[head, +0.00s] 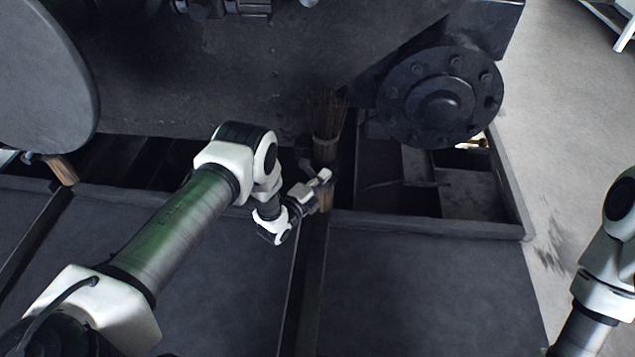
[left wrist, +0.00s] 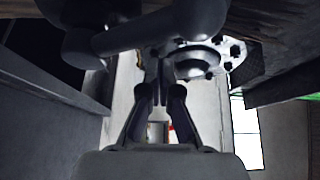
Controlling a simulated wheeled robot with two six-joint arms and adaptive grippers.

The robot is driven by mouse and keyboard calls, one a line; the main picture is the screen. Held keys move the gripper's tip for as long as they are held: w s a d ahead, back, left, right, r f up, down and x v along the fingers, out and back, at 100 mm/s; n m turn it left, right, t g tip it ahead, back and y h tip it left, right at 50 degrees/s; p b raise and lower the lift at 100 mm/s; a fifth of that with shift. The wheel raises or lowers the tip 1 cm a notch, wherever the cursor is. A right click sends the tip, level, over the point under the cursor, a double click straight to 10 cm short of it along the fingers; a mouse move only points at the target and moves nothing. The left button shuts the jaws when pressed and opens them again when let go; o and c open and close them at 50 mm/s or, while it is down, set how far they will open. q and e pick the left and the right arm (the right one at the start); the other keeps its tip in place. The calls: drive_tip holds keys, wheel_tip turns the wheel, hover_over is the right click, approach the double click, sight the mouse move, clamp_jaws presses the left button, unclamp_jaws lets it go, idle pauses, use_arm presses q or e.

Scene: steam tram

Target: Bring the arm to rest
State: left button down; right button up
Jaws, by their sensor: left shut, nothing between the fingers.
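My left arm (head: 180,235) reaches in from the lower left over the dark panels. My left gripper (head: 322,180) is shut and empty at the gap between the two panels, close to a brush with twig bristles (head: 326,122). In the head view it overlaps the lower part of the brush; I cannot tell whether they touch. In the left wrist view the gripper (left wrist: 158,88) has its fingers together, with dark metal parts just beyond the tips. My right arm (head: 608,250) shows at the right edge; its gripper is outside the picture.
A dark bolted flange (head: 440,98) juts out to the right of the brush. Below it is an open dark tray with compartments (head: 470,195). A large grey disc (head: 45,80) stands at the upper left. Flat dark panels (head: 420,290) lie in front, and pale floor (head: 565,130) is clear at right.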

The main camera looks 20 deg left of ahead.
use_arm(q)
drive_tip(key=s+f+p, duration=0.1)
drive_tip(key=s+p, duration=0.3)
drive_tip(key=s, duration=0.6)
drive_tip(key=w+d+r, duration=0.2)
drive_tip(key=w+r, duration=0.2)
drive_tip(key=r, duration=0.3)
drive_tip(key=s+a+f+n+g+y, duration=0.1)
drive_tip(key=s+f+n+g+y, duration=0.15)
drive_tip(key=s+n+g, duration=1.2)
drive_tip(key=s+a+f+n+g+y, duration=0.15)
drive_tip(key=s+f+n+g, duration=0.35)
drive_tip(key=s, duration=1.8)
wheel_tip(320, 180, up, 38)
drive_tip(key=n+t+p, duration=0.1)
drive_tip(key=t+p, duration=0.1)
drive_tip(key=p, duration=3.4)
drive_tip(key=shift+w+d+p, duration=0.15)
drive_tip(key=shift+d+p, duration=0.1)
drive_tip(key=shift+p, duration=0.05)
